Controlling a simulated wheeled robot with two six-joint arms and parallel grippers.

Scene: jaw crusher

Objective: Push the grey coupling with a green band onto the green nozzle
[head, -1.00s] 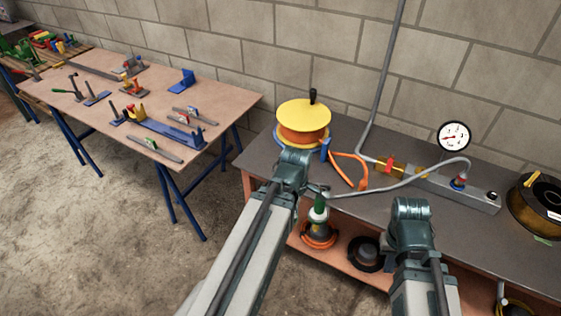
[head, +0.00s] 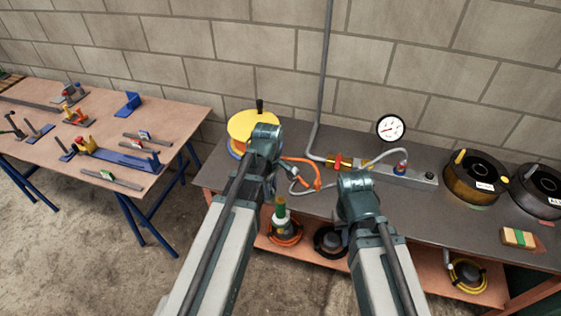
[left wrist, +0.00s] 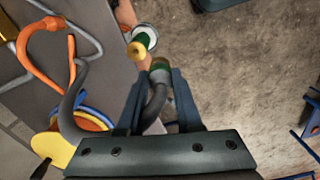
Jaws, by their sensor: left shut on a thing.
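My left gripper (left wrist: 158,82) is shut on the grey coupling with a green band (left wrist: 160,68), which sits between its fingertips in the left wrist view. A grey hose trails from the coupling. The green nozzle (left wrist: 144,40), with a yellow end, stands just beyond the coupling and slightly left, apparently apart from it. In the head view the green nozzle (head: 281,208) stands upright on a white body near the bench front, just below my left gripper (head: 270,186). The coupling is hidden there. My right wrist is over the bench front; its fingers are mostly hidden.
An orange hose (head: 308,163) and a grey block with a gauge (head: 391,128) lie behind. Black reels (head: 474,180) stand at right. A second table (head: 110,130) with tools is at left.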

